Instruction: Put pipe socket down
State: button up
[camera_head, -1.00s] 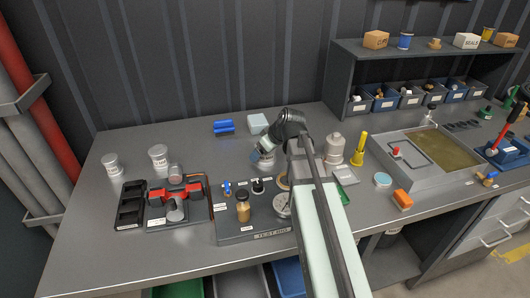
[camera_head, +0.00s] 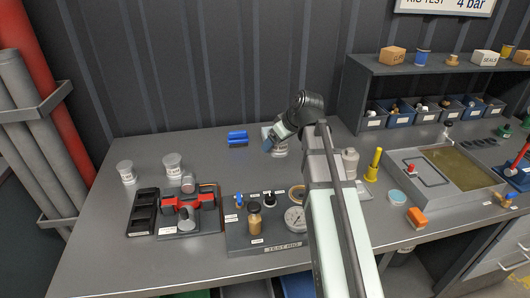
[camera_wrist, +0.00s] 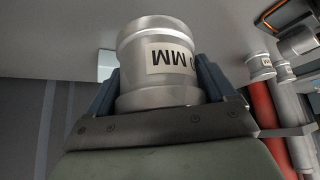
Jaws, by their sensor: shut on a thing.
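My gripper (camera_head: 274,143) is shut on a silver, cylindrical pipe socket (camera_head: 281,150) over the back middle of the bench. In the wrist view the socket (camera_wrist: 162,62) sits between the two blue-grey fingers (camera_wrist: 160,88), and its white label reads upside down, ending in "MM". In the head view my gripper partly hides the socket. I cannot tell whether its base touches the bench top (camera_head: 100,235).
Two similar silver sockets stand at the left, one (camera_head: 126,172) beside the other (camera_head: 173,164). Blue cylinders (camera_head: 237,138) lie left of my gripper. A red-clamped fixture (camera_head: 187,207) and the test rig (camera_head: 270,245) are in front.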

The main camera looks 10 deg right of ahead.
jog(key=w+a+n+g+y, duration=0.1)
jog(key=a+n, duration=0.2)
jog(key=a, duration=1.7)
jog(key=w+m, duration=0.1)
jog(key=m, duration=0.1)
jog(key=w+m+t+h, duration=0.1)
jog(key=w, duration=0.1)
jog(key=w+m+h, duration=0.1)
jog(key=w+m, duration=0.1)
jog(key=shift+d+r+m+t, duration=0.15)
jog(key=shift+r+m+t, duration=0.15)
jog(key=shift+t, duration=0.1)
jog(key=shift+w+f, duration=0.1)
jog(key=shift+f, duration=4.8)
jog(key=shift+f, duration=0.1)
jog(key=o, duration=1.2)
jog(key=shift+c, duration=0.2)
